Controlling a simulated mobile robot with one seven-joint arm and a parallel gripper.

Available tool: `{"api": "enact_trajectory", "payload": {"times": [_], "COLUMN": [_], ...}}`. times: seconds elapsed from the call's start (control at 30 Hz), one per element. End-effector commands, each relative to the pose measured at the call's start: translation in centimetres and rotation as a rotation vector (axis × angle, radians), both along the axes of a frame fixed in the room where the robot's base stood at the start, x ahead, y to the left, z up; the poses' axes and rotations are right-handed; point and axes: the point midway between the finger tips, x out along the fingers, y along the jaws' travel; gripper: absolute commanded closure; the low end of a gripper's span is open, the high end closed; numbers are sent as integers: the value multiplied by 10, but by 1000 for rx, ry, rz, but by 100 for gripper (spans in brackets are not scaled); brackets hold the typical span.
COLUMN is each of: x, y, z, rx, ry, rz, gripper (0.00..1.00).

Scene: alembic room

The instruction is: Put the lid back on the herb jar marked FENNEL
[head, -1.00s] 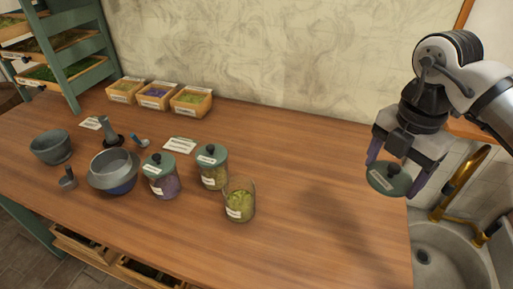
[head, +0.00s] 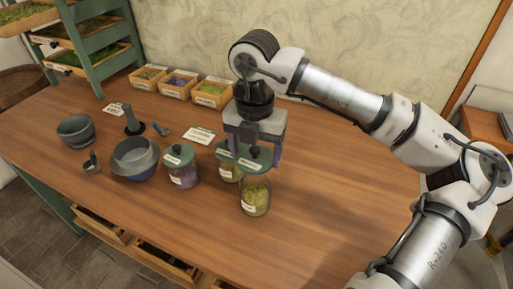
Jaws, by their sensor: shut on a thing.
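The lid is right over the mouth of an open glass jar (head: 256,198) with green herbs and a white label. I cannot tell whether the lid touches the rim. The label's writing is too small to read. A lidded jar with purple contents (head: 182,170) stands to the left. Another lidded jar (head: 225,164) stands just behind the open one, partly hidden by my gripper and the held lid.
A mortar-like bowl (head: 75,130), a grey-blue bowl (head: 136,158) and small tools stand at the left of the wooden table (head: 310,205). Wooden herb boxes (head: 212,94) line the back. The table right of the jars is clear under my arm.

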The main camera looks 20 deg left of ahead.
Motion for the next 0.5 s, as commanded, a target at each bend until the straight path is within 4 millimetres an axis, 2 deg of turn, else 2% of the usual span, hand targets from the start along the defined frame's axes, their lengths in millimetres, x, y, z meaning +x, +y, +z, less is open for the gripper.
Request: {"api": "enact_trajectory", "payload": {"times": [0.27,0.5], "x": [0,0], "y": [0,-1], "z": [-16,-39], "rx": [0,0], "ry": [2,3], "rz": [0,0], "gripper": [48,48]}}
